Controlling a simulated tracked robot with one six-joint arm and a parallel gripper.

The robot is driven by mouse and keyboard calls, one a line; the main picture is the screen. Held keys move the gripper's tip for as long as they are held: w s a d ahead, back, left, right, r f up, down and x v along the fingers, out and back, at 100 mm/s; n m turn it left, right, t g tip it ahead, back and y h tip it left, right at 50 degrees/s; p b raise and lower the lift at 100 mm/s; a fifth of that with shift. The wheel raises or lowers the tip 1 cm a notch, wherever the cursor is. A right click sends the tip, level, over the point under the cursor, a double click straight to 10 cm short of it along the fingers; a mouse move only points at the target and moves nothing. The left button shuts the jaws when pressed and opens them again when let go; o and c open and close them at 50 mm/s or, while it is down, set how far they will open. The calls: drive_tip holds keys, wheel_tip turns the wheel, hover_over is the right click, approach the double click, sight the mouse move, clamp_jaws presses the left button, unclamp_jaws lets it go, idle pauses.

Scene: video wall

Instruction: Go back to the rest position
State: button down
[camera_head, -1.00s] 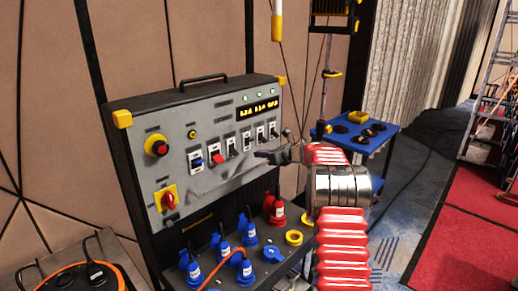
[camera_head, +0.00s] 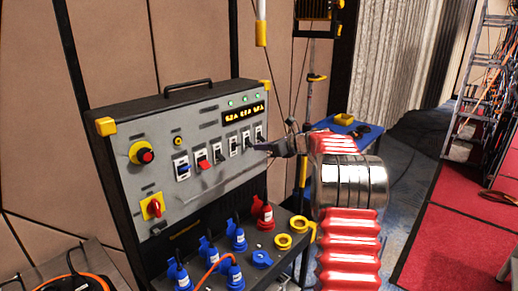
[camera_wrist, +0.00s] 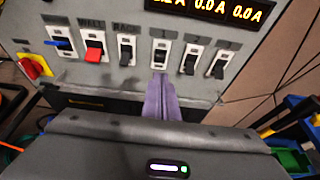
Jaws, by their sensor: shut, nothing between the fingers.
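My gripper (camera_head: 262,148) is shut and empty. In the head view its dark tips overlap the lower right end of the switch row on the grey control panel (camera_head: 205,183). In the wrist view its purple-grey fingers (camera_wrist: 161,98) point at the panel just below the switch marked 1 (camera_wrist: 162,54). I cannot tell whether they touch the panel. The row also holds a blue-levered switch (camera_wrist: 58,43), a red-levered switch (camera_wrist: 93,50) and several black ones. My arm is stretched out in front of the panel's right side.
Blue plugs (camera_head: 238,236) and a red plug (camera_head: 262,213) stand on the ledge below the panel, beside yellow rings (camera_head: 284,242). A blue table (camera_head: 333,130) is behind my arm.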

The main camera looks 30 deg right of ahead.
idle(0.3)
drive_tip(key=s+a+f+n+g, duration=0.5)
drive_tip(key=s+a+f+n, duration=0.2)
drive_tip(key=s+f+n, duration=0.4)
drive_tip(key=s+a+r+n+h, duration=0.1)
drive_tip(key=s+a+r+n, duration=0.1)
drive_tip(key=s+a+n, duration=0.5)
drive_tip(key=s+a+r+n+g+h, duration=0.1)
drive_tip(key=s+a+n, duration=0.6)
drive_tip(key=s, duration=1)
drive_tip(key=s+a+r+n+g+h, duration=0.1)
drive_tip(key=s+a+r+n+h, duration=0.1)
drive_tip(key=s+a+r+n, duration=0.2)
drive_tip(key=shift+s+a+n+h, duration=0.4)
drive_tip(key=shift+s+a+n, duration=1.1)
drive_tip(key=shift+s+a, duration=2.35)
drive_tip(key=shift+s+d, duration=0.6)
